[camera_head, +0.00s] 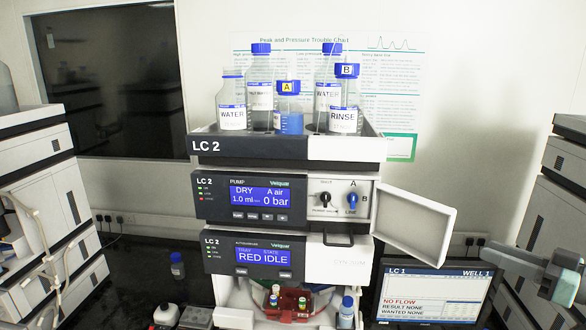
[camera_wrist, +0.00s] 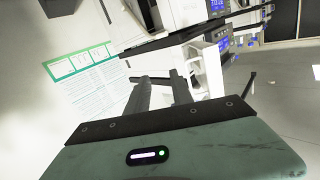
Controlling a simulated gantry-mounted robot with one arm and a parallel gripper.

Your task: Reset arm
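My gripper (camera_wrist: 159,76) shows in the wrist view with its two dark fingers apart and nothing visible between them. In the head view, a grey-green part of my arm (camera_head: 540,268) is at the right edge, right of the LC 2 stack and in front of the right-hand stack. It appears clear of the LC 2 stack; its fingertips are hard to make out there.
The LC 2 pump (camera_head: 243,200) has its white door (camera_head: 415,222) swung open to the right. Bottles stand in the top tray (camera_head: 255,147). A red vial rack (camera_head: 281,302) sits below. A monitor (camera_head: 432,292) stands at lower right, near my arm.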

